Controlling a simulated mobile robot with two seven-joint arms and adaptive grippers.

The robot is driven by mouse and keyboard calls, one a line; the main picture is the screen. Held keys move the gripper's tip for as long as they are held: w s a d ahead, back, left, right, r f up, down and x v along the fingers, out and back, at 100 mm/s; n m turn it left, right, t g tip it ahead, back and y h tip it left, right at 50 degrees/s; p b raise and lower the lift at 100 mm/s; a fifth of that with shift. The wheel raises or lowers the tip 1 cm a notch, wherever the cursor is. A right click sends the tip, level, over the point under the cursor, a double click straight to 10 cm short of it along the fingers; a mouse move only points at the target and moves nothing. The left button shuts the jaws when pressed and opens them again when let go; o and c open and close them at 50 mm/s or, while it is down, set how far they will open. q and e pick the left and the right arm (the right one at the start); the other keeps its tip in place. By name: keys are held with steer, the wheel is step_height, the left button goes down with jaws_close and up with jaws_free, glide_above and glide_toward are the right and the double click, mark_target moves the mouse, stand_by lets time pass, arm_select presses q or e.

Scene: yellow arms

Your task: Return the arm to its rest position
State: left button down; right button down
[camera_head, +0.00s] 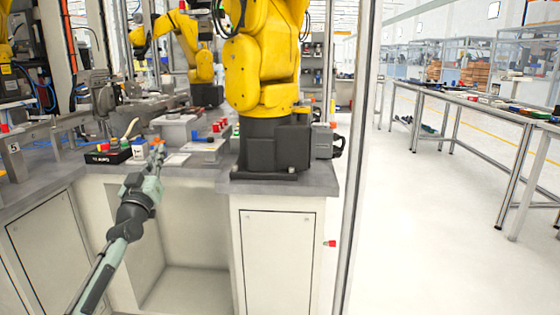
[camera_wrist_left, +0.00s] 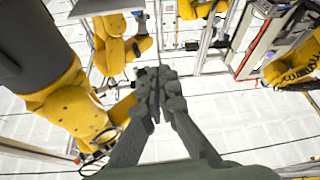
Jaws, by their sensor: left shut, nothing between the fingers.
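My left arm reaches in from the lower left of the head view. Its gripper (camera_head: 157,152) is at the front edge of the grey workbench (camera_head: 205,175), close to small items there. In the left wrist view the gripper's fingers (camera_wrist_left: 158,72) are together with nothing between them. That view looks up past yellow arms toward the white ceiling. My right gripper is in neither view.
A large yellow robot arm (camera_head: 262,60) stands on a black base on the bench, right of my gripper. A black tray (camera_head: 108,156) and a grey box (camera_head: 176,128) are near the gripper. Open floor (camera_head: 425,230) lies right, before long tables (camera_head: 480,105).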

arm_select(q)
step_height(320, 180, down, 15)
steer(key=w+d+m+g+h, duration=0.1)
steer(key=m+g, duration=0.3)
steer(key=g, duration=0.4)
steer(key=s+a+f+g+y, duration=0.35)
steer(key=a+f, duration=0.25)
steer(key=f, duration=0.2)
steer(key=s+d+f+g, duration=0.1)
steer(key=s+f+g, duration=0.2)
steer(key=s+f, duration=0.5)
steer(key=s+d+f+g+h, duration=0.1)
steer(key=s+d+f, duration=0.2)
steer(key=s+f, duration=0.65)
steer(key=s+d+f+g+h, duration=0.15)
steer(key=s+d+f, duration=0.25)
steer(key=s+f, duration=0.55)
steer(key=s+d+f+g, duration=0.1)
steer(key=s+f, duration=0.3)
steer(key=s, duration=0.6)
steer(key=s+d+f+g, duration=0.2)
steer(key=s+f, duration=0.3)
steer(key=s, duration=0.5)
steer(key=shift+s+d, duration=0.2)
steer(key=shift+d, duration=0.55)
steer(key=c, duration=2.2)
jaws_free()
